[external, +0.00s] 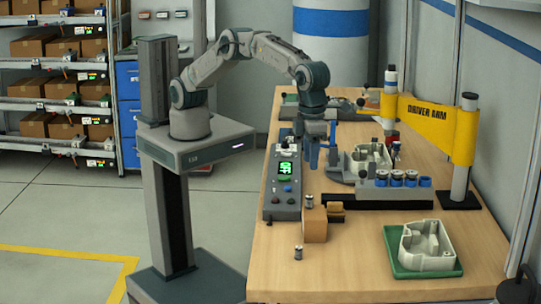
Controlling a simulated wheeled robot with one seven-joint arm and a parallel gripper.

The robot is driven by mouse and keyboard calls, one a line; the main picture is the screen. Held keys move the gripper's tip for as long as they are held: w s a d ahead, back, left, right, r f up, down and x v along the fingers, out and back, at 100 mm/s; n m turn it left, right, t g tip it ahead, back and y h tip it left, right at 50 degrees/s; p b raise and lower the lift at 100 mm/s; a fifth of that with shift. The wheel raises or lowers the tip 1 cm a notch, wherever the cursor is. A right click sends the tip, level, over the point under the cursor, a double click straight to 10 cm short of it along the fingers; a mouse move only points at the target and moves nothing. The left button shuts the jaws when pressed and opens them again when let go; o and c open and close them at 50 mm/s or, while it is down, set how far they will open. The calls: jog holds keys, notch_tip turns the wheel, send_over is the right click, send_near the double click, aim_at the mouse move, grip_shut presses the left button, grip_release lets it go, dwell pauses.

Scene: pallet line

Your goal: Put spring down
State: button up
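My gripper (315,155) points down above the wooden table (275,272), beside the grey control box with the green display (284,185). Its blue fingers are small in the external view, and I cannot tell whether they are open or shut, or whether a spring is between them. A small metallic cylinder, possibly a spring (298,252), stands upright on the table in front of the wooden block. A similar small piece (309,201) sits at the top of the wooden block (314,224).
A green tray (392,262) with a pale housing (426,243) lies at the front right. A fixture with another pale housing (372,160) stands behind a row of blue-ringed parts (397,179). The yellow driver arm (430,117) spans the right side. The table's front middle is clear.

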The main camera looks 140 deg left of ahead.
jog(key=s+a+r+n+t, duration=0.1)
jog(key=s+a+r+n, duration=0.1)
jog(key=s+r+n, duration=0.6)
jog(key=s+a+r+n+t, duration=0.1)
jog(key=s+a+r+n, duration=0.15)
jog(key=s+r, duration=0.55)
jog(key=s+a+f+n, duration=0.1)
jog(key=s+n, duration=0.3)
jog(key=s, duration=0.5)
jog(key=s+a+f+n+t, duration=0.1)
jog(key=s+f+n, duration=0.3)
jog(key=s, duration=0.5)
jog(key=s+f+n, duration=0.3)
jog(key=s+n, duration=0.2)
jog(key=s, duration=0.4)
jog(key=shift+s+a+t, duration=0.25)
jog(key=shift+a+t, duration=0.15)
jog(key=shift+o, duration=0.4)
jog(key=shift+n, duration=0.25)
